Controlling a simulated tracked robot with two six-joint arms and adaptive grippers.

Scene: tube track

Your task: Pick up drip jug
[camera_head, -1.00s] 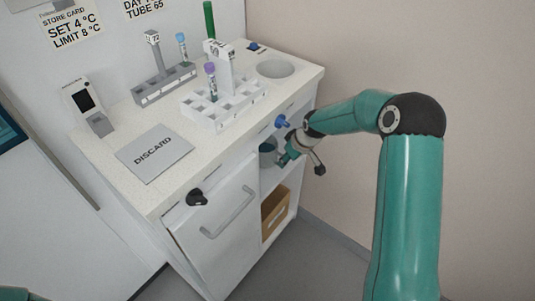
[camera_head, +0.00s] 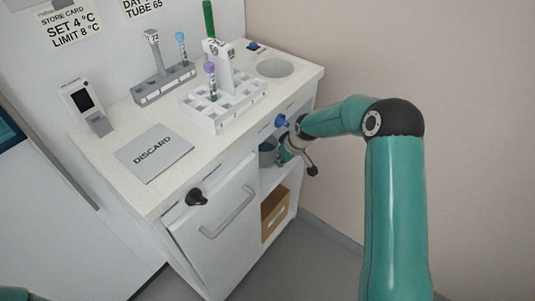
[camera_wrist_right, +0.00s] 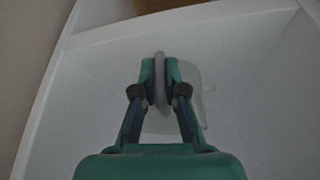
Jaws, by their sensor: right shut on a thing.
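My right gripper (camera_head: 284,157) reaches in from the right at the shelf opening. In the right wrist view my right gripper (camera_wrist_right: 161,82) is shut on that handle. I cannot tell whether the jug touches the shelf. My left gripper is out of view.
A cardboard box (camera_head: 275,213) sits on the lower shelf. A cabinet door (camera_head: 215,225) stands left of the opening. The counter holds tube racks (camera_head: 225,105) and a discard mat (camera_head: 154,153).

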